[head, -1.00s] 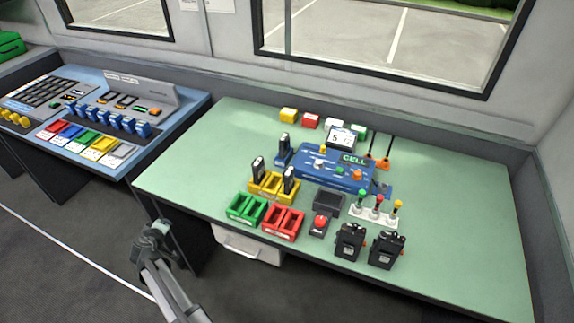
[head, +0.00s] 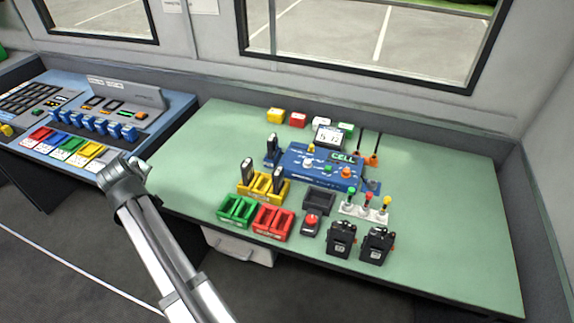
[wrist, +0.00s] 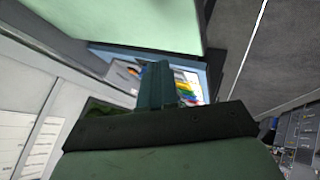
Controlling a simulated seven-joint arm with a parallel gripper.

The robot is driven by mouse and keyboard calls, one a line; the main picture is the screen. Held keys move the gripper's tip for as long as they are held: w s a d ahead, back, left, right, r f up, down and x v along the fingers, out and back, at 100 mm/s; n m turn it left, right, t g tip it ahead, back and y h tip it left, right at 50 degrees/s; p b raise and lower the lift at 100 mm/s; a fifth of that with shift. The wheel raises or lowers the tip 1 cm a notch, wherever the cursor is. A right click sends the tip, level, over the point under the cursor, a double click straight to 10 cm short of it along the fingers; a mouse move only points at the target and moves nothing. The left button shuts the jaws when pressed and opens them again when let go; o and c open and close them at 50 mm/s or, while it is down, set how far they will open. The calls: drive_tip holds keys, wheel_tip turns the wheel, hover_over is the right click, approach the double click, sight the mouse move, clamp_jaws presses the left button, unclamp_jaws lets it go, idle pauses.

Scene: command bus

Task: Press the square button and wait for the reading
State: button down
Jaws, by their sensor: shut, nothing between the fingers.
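The blue CELL unit (head: 300,172) stands on the green table, with small coloured controls on its top. They include a green one (head: 325,169), an orange one (head: 345,172) and a pale one (head: 307,162). I cannot tell which of them is square. My gripper (head: 143,163) is at the table's left edge, well left of the unit and touching no control. In the wrist view its shut fingers (wrist: 155,85) are empty.
Yellow (head: 250,188), green (head: 236,210) and red (head: 273,222) trays stand at the table's front left. A red button box (head: 311,224), small levers (head: 367,205) and two black devices (head: 340,240) stand to their right. A blue console (head: 60,110) is at the left. The table's right side is clear.

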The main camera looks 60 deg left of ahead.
drive_tip(key=w+r+t+h, duration=0.1)
drive_tip(key=w+r+t, duration=0.15)
drive_tip(key=w, duration=1.05)
wheel_tip(320, 180, up, 4)
drive_tip(key=f+t+h, duration=0.1)
drive_tip(key=t+h, duration=0.5)
drive_tip(key=h, duration=0.4)
hover_over(326, 168)
drive_tip(key=shift+s+d+r+m+y, duration=0.1)
drive_tip(key=shift+r+m+y, duration=0.1)
drive_tip(key=shift+m+y, duration=0.15)
drive_tip(key=shift+f, duration=0.1)
drive_tip(key=shift+f, duration=4.3)
drive_tip(key=shift+f, duration=0.75)
drive_tip(key=shift+r, duration=0.75)
